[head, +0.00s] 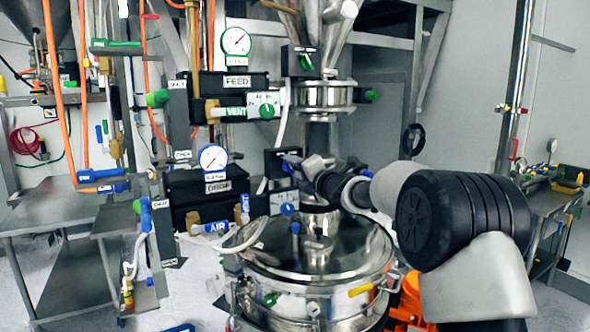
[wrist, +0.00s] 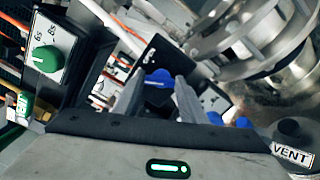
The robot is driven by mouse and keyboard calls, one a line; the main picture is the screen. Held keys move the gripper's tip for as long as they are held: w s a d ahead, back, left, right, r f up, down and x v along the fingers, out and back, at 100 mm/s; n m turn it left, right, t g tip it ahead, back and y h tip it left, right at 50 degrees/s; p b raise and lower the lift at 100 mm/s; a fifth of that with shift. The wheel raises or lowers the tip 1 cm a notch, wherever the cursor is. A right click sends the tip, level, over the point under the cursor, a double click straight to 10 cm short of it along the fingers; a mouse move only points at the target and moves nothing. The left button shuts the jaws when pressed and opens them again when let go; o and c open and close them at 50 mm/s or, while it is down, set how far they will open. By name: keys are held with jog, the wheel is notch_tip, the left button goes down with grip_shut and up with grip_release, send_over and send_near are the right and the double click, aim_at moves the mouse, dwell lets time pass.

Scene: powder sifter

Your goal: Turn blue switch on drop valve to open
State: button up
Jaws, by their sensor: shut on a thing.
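My gripper (wrist: 155,88) is shut on a blue switch (wrist: 158,77), with one grey finger on each side of it. The switch sits in front of a dark panel, and the fingers hide much of its base, so its exact setting cannot be told. In the head view my gripper (head: 290,160) reaches in from the right, beside a black box right of the DROP unit (head: 207,187). A second blue knob (head: 288,208) on a white plate sits just below, apart from the gripper.
A FEED unit (head: 237,82) and a green VENT knob (head: 265,110) are above. A shiny steel vessel (head: 318,255) stands below my arm. Hoses and blue AIR fittings (head: 215,227) crowd the left. A metal bench (head: 70,210) is at far left.

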jog(key=m+p, duration=0.1)
jog(key=m, duration=0.4)
jog(key=m+p, duration=0.1)
jog(key=m, duration=0.5)
jog(key=shift+d+f+m, duration=0.15)
jog(key=shift+f+m, duration=0.05)
jog(key=shift+m, duration=0.1)
jog(key=shift+p, duration=0.3)
jog(key=o, duration=1.1)
jog(key=shift+c, duration=0.2)
jog(key=b+v, duration=0.3)
jog(key=v, duration=1.4)
jog(key=shift+d+b, duration=0.2)
jog(key=shift+b, duration=0.15)
